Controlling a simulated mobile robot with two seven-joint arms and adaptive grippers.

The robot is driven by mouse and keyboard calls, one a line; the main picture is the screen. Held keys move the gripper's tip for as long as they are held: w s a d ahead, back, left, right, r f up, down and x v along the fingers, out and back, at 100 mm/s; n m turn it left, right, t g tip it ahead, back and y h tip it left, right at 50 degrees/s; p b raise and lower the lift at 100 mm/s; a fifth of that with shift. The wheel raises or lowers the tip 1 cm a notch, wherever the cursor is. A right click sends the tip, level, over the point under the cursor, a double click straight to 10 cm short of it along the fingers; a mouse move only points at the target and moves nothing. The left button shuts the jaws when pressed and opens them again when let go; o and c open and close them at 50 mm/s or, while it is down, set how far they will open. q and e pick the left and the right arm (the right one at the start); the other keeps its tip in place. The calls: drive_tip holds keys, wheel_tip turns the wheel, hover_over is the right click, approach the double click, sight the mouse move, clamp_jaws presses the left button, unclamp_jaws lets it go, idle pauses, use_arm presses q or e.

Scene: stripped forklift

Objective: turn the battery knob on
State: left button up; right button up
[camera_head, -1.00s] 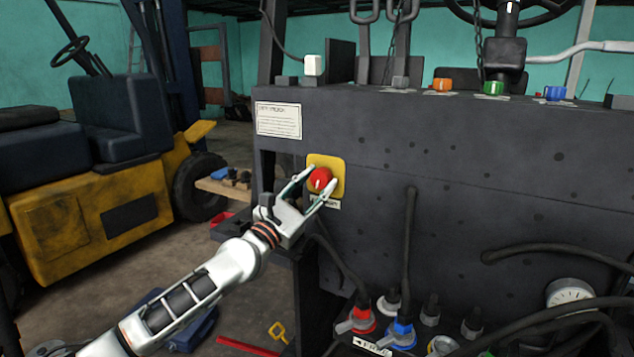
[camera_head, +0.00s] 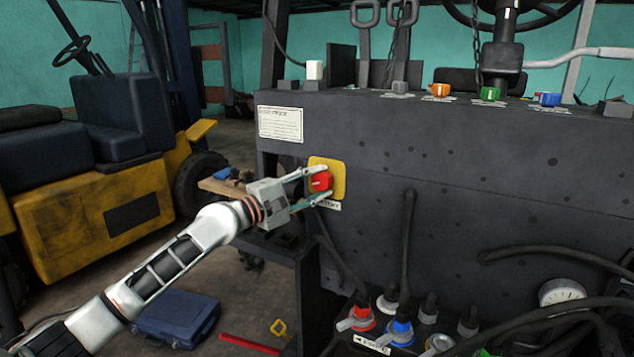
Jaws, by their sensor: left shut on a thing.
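The red battery knob (camera_head: 320,182) sits on a yellow plate (camera_head: 339,176) at the left end of the dark machine panel. The fingers hide parts of the knob's edge. My right gripper is not in view.
Orange (camera_head: 441,90), green (camera_head: 490,94) and blue (camera_head: 549,99) knobs line the panel top. A yellow forklift (camera_head: 90,220) stands left. A blue case (camera_head: 177,318) lies on the floor.

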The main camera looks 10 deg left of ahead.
use_arm(q)
drive_tip(key=shift+r+m+g+y+p, duration=0.3)
drive_tip(key=shift+m+p, duration=0.35)
drive_tip(key=shift+m, duration=0.55)
drive_tip(key=shift+f+m+g+p, duration=0.1)
drive_tip(key=shift+m+g+p, duration=0.2)
drive_tip(key=shift+m+p, duration=0.4)
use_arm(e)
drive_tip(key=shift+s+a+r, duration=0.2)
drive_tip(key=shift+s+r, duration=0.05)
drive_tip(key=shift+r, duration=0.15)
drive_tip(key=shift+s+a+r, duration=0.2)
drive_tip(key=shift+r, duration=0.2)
use_arm(q)
drive_tip(key=shift+f+m+y, duration=0.1)
drive_tip(key=shift+m+y, duration=0.2)
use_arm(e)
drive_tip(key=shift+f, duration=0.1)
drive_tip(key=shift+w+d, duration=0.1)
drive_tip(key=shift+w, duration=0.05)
use_arm(q)
drive_tip(key=o, duration=1)
drive_tip(key=shift+o, duration=0.5)
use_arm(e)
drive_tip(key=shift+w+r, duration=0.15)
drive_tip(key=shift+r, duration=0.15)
use_arm(q)
drive_tip(key=shift+s+a, duration=0.1)
